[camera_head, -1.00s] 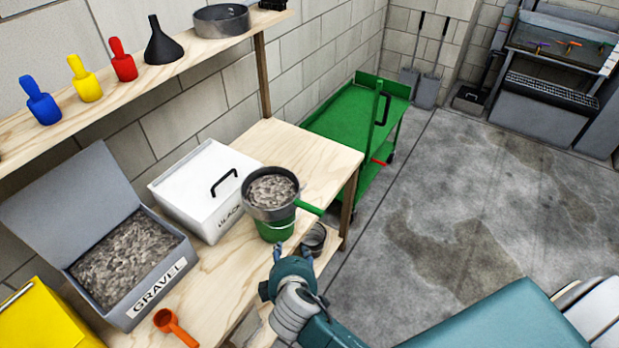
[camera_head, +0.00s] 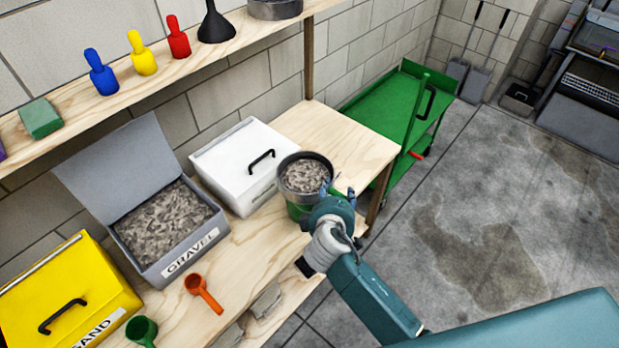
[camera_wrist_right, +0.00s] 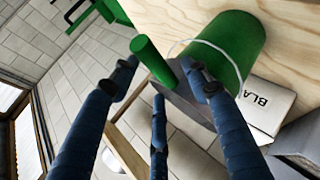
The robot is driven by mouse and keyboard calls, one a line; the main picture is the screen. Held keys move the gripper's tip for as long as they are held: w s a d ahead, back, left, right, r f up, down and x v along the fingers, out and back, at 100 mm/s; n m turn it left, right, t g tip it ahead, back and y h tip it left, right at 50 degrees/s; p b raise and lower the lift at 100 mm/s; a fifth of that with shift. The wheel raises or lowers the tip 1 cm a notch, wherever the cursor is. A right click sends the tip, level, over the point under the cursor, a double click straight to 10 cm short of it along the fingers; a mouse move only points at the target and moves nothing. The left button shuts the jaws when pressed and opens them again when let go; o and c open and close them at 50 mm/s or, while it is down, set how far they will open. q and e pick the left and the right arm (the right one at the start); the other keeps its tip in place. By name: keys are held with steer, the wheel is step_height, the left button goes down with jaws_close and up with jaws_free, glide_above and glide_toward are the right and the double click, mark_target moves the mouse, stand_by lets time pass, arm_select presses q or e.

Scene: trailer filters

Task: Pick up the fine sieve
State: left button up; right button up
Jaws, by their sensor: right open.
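A dark round sieve (camera_head: 305,157) full of gravel sits on top of a green bucket (camera_head: 298,210) on the wooden table. Its mesh is hidden, so I cannot tell how fine it is. My right gripper (camera_head: 337,190) is at the sieve's right side and covers its handle in the head view. In the right wrist view, the green handle (camera_wrist_right: 150,58) lies between the spread fingers of my open right gripper (camera_wrist_right: 159,78), and the green bucket (camera_wrist_right: 235,40) is just beyond. My left gripper is not in view.
A white lidded box (camera_head: 240,160), an open gravel box (camera_head: 165,262) and a yellow sand box (camera_head: 70,290) stand along the table. An orange scoop (camera_head: 203,293) lies in front. A dark pan (camera_head: 275,9) is on the shelf. A green cart (camera_head: 390,110) stands beyond the table.

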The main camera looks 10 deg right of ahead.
steer(key=shift+x, duration=1.15)
steer(key=shift+s, duration=0.1)
jaws_close()
steer(key=shift+r, duration=0.15)
